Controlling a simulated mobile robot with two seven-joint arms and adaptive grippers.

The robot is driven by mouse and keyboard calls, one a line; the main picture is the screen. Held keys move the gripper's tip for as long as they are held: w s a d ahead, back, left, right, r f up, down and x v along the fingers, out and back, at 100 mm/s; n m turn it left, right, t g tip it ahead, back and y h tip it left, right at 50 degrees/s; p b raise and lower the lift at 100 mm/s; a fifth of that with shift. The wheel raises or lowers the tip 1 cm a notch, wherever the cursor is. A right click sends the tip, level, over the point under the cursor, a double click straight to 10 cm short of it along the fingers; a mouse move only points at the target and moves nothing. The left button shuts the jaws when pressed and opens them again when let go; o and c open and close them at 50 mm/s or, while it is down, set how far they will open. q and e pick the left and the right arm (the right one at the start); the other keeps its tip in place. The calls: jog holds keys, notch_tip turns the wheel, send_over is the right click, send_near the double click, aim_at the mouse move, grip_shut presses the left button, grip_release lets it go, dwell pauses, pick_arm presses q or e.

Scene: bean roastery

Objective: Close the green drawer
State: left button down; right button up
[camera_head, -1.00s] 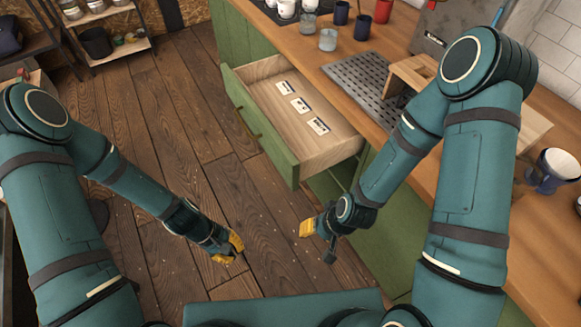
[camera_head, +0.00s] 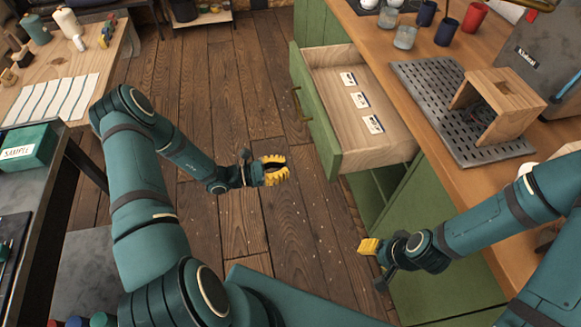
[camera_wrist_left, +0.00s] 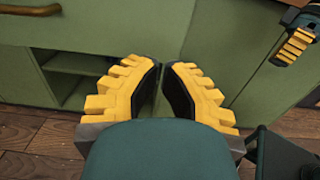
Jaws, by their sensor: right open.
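The green drawer (camera_head: 325,130) is pulled well out of the counter, with a pale wooden inside and a brass handle (camera_head: 303,104) on its front. Three small cards lie in it. My left gripper (camera_head: 284,170) is open and empty, in front of the drawer front and apart from it, over the floor. My right gripper (camera_head: 364,250) is open and empty, below the drawer beside the green cabinet.
The wooden counter (camera_head: 440,140) holds a drip grate (camera_head: 430,105), a wooden stand (camera_head: 500,105) and several cups. An open cabinet space (camera_head: 375,190) lies under the drawer. A table with a green sample box (camera_head: 28,150) stands at the left. The wooden floor between is clear.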

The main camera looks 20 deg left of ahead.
aim_at(326, 160)
pick_arm(q)
jog(key=b+x, duration=0.1)
jog(key=x, duration=1)
jog(key=shift+w+d+b, duration=0.15)
jog(key=shift+d+b, duration=0.05)
jog(key=shift+b, duration=0.1)
pick_arm(e)
jog(key=shift+w+f, duration=0.2)
jog(key=shift+f, duration=0.6)
jog(key=shift+d, duration=0.1)
